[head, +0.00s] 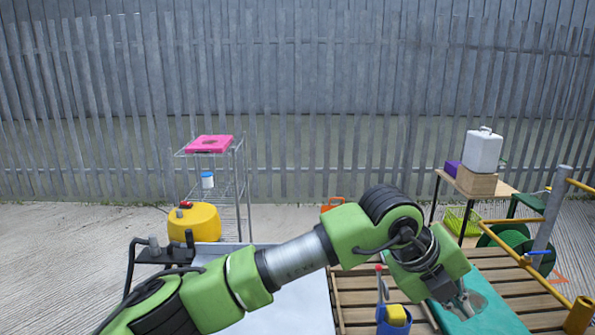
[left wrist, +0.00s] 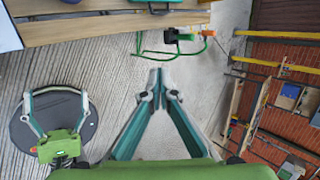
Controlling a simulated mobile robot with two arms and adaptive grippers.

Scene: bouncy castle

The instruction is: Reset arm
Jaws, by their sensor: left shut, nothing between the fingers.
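My left arm comes in from the lower left in the head view and reaches across to the right. Its gripper (head: 462,304) points down at the right, over a teal surface. In the left wrist view the left gripper (left wrist: 157,76) has its two teal fingers meeting at the tips, with nothing between them. My right gripper (left wrist: 57,98) shows at the left of the left wrist view, with its fingers spread apart and empty. The right gripper does not show in the head view.
A wooden slatted table (head: 355,300) lies below my arm, with a blue container (head: 393,322) on it. A wire shelf (head: 240,190) and yellow machine (head: 195,221) stand left. A side table (head: 507,187) with a white jug (head: 482,151) stands right. Concrete ground is open behind.

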